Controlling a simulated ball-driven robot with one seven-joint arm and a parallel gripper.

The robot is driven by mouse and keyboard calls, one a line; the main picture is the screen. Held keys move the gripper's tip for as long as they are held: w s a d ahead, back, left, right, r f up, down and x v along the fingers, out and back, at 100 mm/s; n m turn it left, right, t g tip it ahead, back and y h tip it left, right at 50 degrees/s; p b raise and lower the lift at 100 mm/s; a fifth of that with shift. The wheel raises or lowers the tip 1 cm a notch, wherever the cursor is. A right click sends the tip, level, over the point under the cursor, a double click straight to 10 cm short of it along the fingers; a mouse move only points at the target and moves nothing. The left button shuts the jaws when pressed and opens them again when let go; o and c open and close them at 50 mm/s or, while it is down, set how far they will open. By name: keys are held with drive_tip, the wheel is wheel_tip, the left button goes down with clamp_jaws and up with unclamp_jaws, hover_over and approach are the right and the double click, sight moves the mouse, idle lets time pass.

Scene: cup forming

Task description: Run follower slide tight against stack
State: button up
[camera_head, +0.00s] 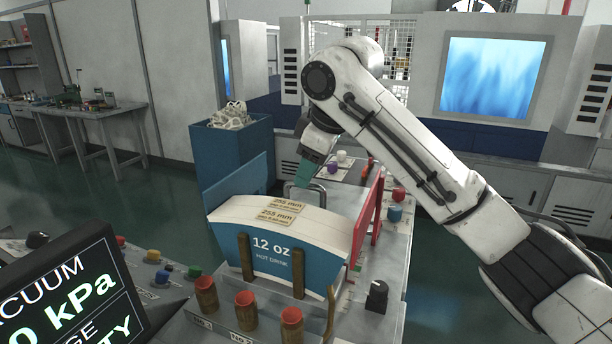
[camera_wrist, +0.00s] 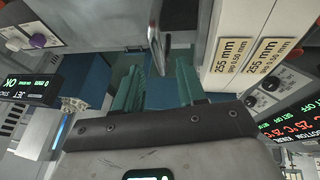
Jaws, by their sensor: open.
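The stack (camera_head: 325,232) is a curved block of paper blanks with a blue "12 oz" front, held behind brown posts. Two "255 mm" labels lie on its top, and they show in the wrist view (camera_wrist: 232,54). A grey metal handle (camera_head: 291,194) rises behind the stack; it seems to belong to the follower slide, whose body is mostly hidden. The handle also shows in the wrist view (camera_wrist: 155,50). My gripper (camera_head: 306,176), with teal fingers, is above and behind the stack, near the handle.
A red upright plate (camera_head: 367,222) stands to the right of the stack, a blue panel (camera_head: 236,188) to the left. Red-topped knobs (camera_head: 246,310) line the front. A blue bin (camera_head: 231,150) stands behind. A vacuum display (camera_head: 65,300) fills the lower left.

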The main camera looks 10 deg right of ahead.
drive_tip(key=v, duration=0.8)
drive_tip(key=shift+s+r, duration=0.15)
drive_tip(key=shift+r, duration=0.1)
drive_tip(key=shift+d, duration=0.15)
